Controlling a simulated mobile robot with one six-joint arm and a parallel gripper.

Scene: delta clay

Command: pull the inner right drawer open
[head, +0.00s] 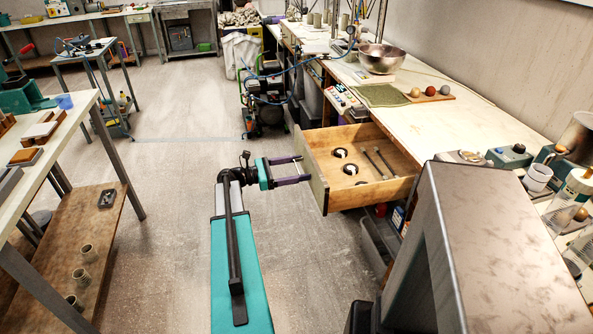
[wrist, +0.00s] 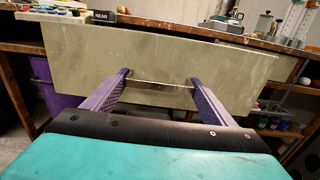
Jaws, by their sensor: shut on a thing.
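The drawer (head: 345,199) is a wooden box with a pale greenish-grey front, pulled well out from under the long bench in the head view. Its front panel (wrist: 150,55) fills the middle of the wrist view. My gripper (head: 305,168) is at the outer face of that front. In the wrist view my gripper (wrist: 160,78) has its two purple fingers at either end of a slim metal handle (wrist: 165,87), shut on it. The handle is hidden in the head view.
The bench top (head: 440,110) carries a steel bowl (head: 379,57), a green mat (head: 382,95) and several balls. A small "NEAR" label (wrist: 105,16) shows above the drawer front. A compressor (head: 265,105) stands beyond the drawer. Open floor (head: 165,190) lies left of my arm; a table stands farther left.

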